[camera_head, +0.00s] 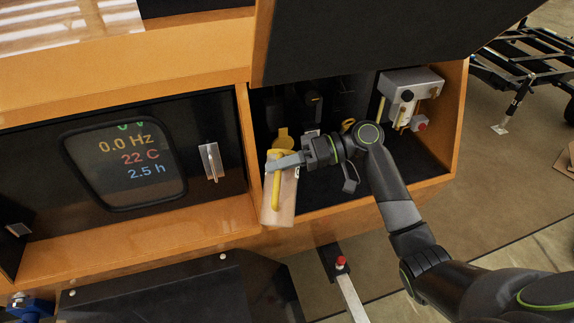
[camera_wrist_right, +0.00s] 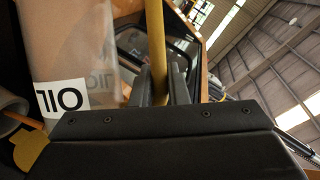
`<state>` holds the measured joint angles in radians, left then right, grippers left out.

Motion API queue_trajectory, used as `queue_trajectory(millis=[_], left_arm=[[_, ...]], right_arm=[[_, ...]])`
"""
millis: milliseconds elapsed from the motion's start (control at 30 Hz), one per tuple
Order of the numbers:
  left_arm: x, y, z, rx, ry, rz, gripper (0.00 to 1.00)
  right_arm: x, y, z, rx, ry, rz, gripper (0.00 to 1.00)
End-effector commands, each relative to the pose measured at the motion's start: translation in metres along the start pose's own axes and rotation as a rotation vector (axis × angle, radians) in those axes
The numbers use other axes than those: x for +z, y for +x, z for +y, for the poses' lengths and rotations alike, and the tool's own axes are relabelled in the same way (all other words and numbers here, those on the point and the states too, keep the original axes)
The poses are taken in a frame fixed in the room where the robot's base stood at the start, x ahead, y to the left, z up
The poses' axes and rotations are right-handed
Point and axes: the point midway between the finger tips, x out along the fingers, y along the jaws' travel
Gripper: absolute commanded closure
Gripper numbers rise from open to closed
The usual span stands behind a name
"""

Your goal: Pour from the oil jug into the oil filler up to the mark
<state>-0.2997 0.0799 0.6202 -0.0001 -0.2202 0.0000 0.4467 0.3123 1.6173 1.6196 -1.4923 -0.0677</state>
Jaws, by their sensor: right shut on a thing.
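The oil jug (camera_head: 284,203) is a translucent, pale brownish container with a yellow handle, in front of the open bay's left part. My right gripper (camera_head: 285,163) is shut on its yellow handle. In the right wrist view, the handle (camera_wrist_right: 156,50) stands between the two dark fingers, and the jug body (camera_wrist_right: 75,45) with its OIL label is beside them. How far the jug tilts is hard to tell. A yellow part (camera_head: 284,137), perhaps the oil filler's cap, shows just behind the jug. The filler opening and mark cannot be made out. My left gripper is out of view.
The orange cabinet's bay has a raised dark cover (camera_head: 370,40) above and an orange front ledge (camera_head: 340,215) below. A grey box (camera_head: 411,88) is at the bay's right. A display (camera_head: 128,163) sits at the left. A red-tipped lever (camera_head: 341,262) stands below.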

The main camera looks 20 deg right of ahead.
Motion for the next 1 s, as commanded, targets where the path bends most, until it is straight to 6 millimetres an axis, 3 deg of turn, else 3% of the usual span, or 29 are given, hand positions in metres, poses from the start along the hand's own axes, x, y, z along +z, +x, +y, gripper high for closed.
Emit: queue_trajectory(millis=[1000], left_arm=[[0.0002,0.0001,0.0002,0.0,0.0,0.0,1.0]], right_arm=[[-0.0031,-0.001,0.0034,-0.02,0.042,0.001,1.0]])
